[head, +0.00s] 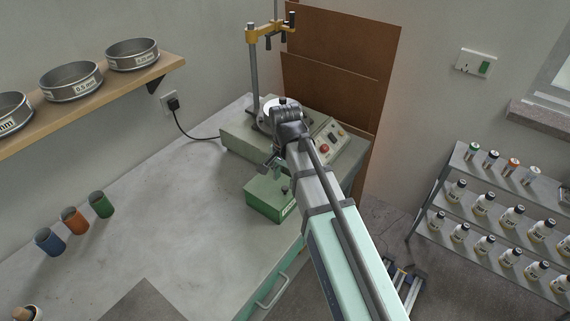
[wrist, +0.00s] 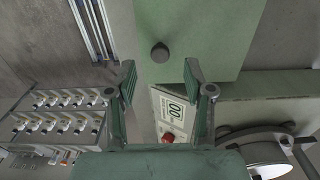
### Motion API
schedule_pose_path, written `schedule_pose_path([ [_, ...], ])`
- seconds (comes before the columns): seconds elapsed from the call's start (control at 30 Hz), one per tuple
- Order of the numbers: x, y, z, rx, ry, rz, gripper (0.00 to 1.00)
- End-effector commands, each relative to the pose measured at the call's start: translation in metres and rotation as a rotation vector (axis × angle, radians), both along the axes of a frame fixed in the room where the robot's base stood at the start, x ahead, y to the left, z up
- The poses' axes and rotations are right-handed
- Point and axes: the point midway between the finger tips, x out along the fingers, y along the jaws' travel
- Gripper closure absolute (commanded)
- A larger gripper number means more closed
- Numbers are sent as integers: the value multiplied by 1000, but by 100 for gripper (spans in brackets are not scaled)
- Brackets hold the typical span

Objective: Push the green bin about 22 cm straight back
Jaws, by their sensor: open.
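The green bin (head: 266,200) is a low green box on the grey bench, near its right edge, with a pale label on its front. It also fills the top middle of the wrist view (wrist: 205,25), where a dark round knob (wrist: 160,52) shows on its top face. My gripper (head: 271,161) is at the far side of the bin, between it and the machine. In the wrist view my gripper (wrist: 160,82) has its two fingers spread with nothing between them. Whether they touch the bin I cannot tell.
A machine (head: 236,142) with a control panel and stand is close behind the bin. Blue, orange and green cups (head: 101,205) stand at the left. The bench (head: 185,215) is clear left of the bin. A bottle rack (head: 480,205) stands at the right.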

Motion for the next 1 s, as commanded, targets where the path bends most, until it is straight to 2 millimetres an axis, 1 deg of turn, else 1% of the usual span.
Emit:
schedule_pose_path([
  [0.1,-1,0,-16,-1,2,0,48],
  [0.3,0,0,-34,0,1,0,48],
  [0.5,0,0,-40,0,0,0,48],
  [0.77,0,0,-41,0,0,0,48],
  [0.8,0,0,-41,0,0,0,62],
  [0.87,0,0,-41,0,0,0,83],
  [0.9,0,0,-41,0,0,0,97],
  [0.93,0,0,-41,0,0,0,100],
  [1.0,0,0,-41,0,0,0,100],
])
